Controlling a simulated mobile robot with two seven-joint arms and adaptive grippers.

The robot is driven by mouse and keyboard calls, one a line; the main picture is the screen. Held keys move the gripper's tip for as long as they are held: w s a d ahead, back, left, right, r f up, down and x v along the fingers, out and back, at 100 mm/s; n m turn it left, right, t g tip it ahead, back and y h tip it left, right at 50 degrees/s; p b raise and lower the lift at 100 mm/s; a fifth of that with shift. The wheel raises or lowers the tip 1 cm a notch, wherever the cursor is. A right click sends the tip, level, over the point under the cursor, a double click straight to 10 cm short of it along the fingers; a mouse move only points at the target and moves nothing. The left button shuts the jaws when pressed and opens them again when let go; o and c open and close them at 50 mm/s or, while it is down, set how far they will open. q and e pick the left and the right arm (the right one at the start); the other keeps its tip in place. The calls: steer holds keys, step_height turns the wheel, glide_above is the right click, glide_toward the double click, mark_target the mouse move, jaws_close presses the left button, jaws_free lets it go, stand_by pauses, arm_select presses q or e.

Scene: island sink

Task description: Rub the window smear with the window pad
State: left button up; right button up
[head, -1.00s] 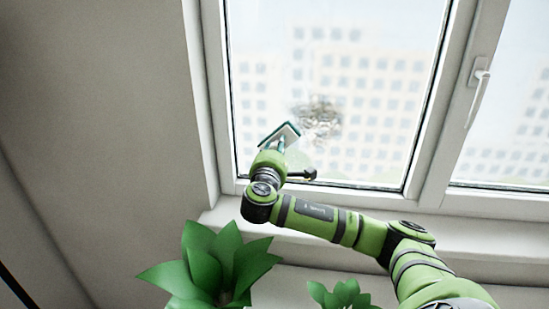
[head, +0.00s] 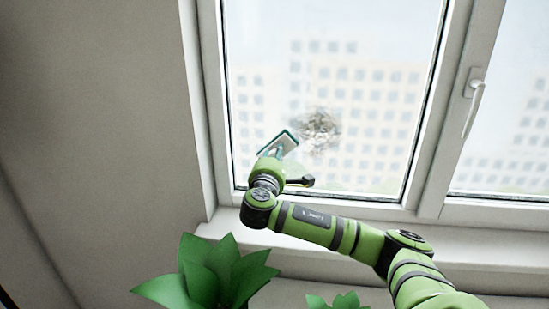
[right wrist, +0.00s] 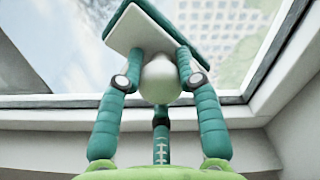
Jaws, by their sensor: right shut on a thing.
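The window smear (head: 318,131) is a grey-brown blotch on the left window pane in the head view. The window pad (head: 278,143), a flat white and teal block, is just left of and slightly below the smear in the picture, and does not cover it. My right gripper (right wrist: 158,72) is shut on the pad's pale rounded handle (right wrist: 164,82), with a teal finger on each side. The pad (right wrist: 150,32) is tilted in the right wrist view. I cannot tell whether it touches the glass. My left gripper is not in view.
The white window frame (head: 206,110) and the sill (head: 300,252) border the pane. A handle (head: 473,105) is on the frame at right. Green leafy plants (head: 212,275) stand below the sill. The pane above the pad is clear.

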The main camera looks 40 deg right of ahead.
steer(key=shift+x, duration=0.85)
